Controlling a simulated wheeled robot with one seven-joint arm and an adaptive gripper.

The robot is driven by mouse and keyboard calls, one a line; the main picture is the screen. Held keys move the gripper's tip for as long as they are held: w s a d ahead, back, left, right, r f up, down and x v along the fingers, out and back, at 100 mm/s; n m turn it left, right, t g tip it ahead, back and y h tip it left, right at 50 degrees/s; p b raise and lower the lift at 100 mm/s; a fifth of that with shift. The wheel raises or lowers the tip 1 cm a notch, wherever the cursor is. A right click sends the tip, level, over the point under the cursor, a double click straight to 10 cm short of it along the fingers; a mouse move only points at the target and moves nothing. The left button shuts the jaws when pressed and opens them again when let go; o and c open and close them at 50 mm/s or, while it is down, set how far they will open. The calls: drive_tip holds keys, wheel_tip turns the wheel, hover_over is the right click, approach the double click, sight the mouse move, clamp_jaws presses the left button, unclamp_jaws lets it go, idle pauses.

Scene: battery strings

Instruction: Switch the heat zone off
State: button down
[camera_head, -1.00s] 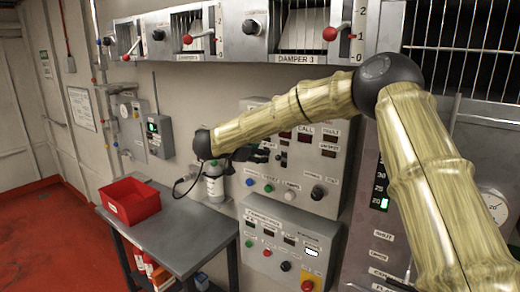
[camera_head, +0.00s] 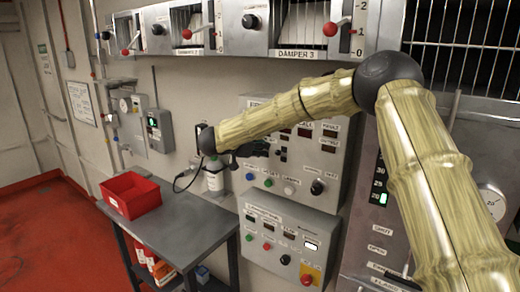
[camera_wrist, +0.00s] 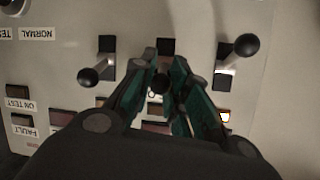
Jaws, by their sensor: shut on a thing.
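In the head view a grey control panel (camera_head: 327,172) with lamps, buttons and switches is on the wall. My gripper (camera_head: 257,148) is at its left part, partly hidden by my arm. In the wrist view the panel (camera_wrist: 55,75) appears upside down, with three black ball-ended levers. My gripper (camera_wrist: 168,70) is shut on the middle lever (camera_wrist: 158,84), its two green-lined fingers on either side of the ball. The left lever (camera_wrist: 88,78) and the right lever (camera_wrist: 246,45) stand free on either side. I cannot read which lever is the heat zone switch.
A grey table (camera_head: 185,232) holds a red bin (camera_head: 130,196) and a white bottle (camera_head: 215,178) near my wrist. A lower panel (camera_head: 283,245) with a red stop button is below. Damper levers with red knobs (camera_head: 330,29) are above.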

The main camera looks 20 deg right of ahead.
sight(268, 151)
drive_tip(key=shift+f, duration=0.15)
drive_tip(key=b, duration=0.2)
drive_tip(key=f+t+h+b, duration=0.1)
drive_tip(key=shift+s+a+f+h+b, duration=0.1)
drive_tip(key=shift+a+h+b, duration=0.1)
drive_tip(key=shift+h+b, duration=0.15)
wheel_tip(268, 151, down, 3)
drive_tip(key=t+h+b, duration=0.2)
drive_tip(key=h+b, duration=0.1)
drive_tip(key=b, duration=0.4)
drive_tip(key=m+t+h+b, duration=0.1)
drive_tip(key=t+h+b, duration=0.1)
drive_tip(key=b, duration=0.4)
drive_tip(key=shift+d+h+b, duration=0.1)
drive_tip(key=shift+h+b, duration=0.25)
drive_tip(key=shift+h, duration=0.4)
drive_tip(key=shift+b, duration=0.45)
drive_tip(key=c, duration=1.3)
unclamp_jaws()
drive_tip(key=shift+d, duration=0.1)
drive_tip(key=shift+c, duration=0.2)
